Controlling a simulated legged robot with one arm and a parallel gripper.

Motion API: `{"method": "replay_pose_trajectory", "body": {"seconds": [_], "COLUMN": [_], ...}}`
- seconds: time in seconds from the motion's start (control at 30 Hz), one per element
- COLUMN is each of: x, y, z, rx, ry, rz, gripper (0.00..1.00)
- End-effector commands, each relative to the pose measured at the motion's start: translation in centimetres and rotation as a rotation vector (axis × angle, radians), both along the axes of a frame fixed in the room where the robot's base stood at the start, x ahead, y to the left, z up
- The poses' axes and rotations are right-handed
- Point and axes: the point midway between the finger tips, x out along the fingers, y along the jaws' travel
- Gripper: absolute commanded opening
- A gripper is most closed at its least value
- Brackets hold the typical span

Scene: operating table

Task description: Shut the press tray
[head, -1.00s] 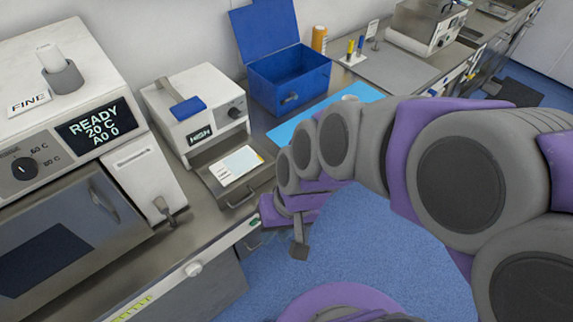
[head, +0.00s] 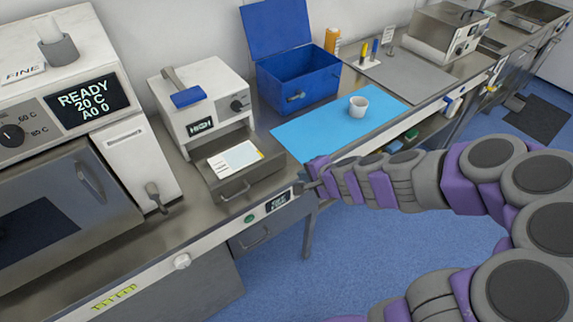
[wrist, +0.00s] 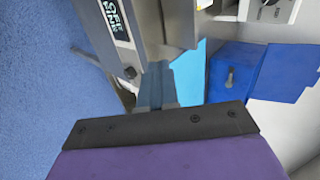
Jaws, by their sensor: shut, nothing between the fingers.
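The press (head: 203,105) is a white box with a blue-gripped lever on top and a "HIGH" display. Its grey tray (head: 236,187) sticks out of the front, open, with a small handle on its front face. A white and yellow card (head: 235,158) lies in the tray. My gripper (head: 301,188) is at the counter's front edge, right of the tray handle and apart from it, pointing left. In the wrist view my gripper's fingers (wrist: 156,84) are together and empty. The tray is hard to make out in that view.
A blue mat (head: 310,135) with a white cup (head: 358,106) lies right of the tray. An open blue box (head: 297,78) stands behind it. A white machine reading "READY" (head: 95,105) stands left of the press. Floor in front of the counter is clear.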

Motion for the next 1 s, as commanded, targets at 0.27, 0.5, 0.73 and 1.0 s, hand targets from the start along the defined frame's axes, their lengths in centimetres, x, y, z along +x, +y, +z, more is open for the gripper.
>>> {"method": "replay_pose_trajectory", "body": {"seconds": [0.27,0.5,0.73,1.0], "x": [1.4,3.6,5.9,7.9], "y": [1.1,2.9,4.2,5.5], "z": [-1.7,-4.7,-6.4,-6.2], "rx": [0.001,-0.001,-0.004,-0.002], "ry": [0.006,0.004,0.001,0.002], "rz": [0.0,0.005,0.005,0.003], "gripper": [0.0,0.0,0.0,0.0]}}
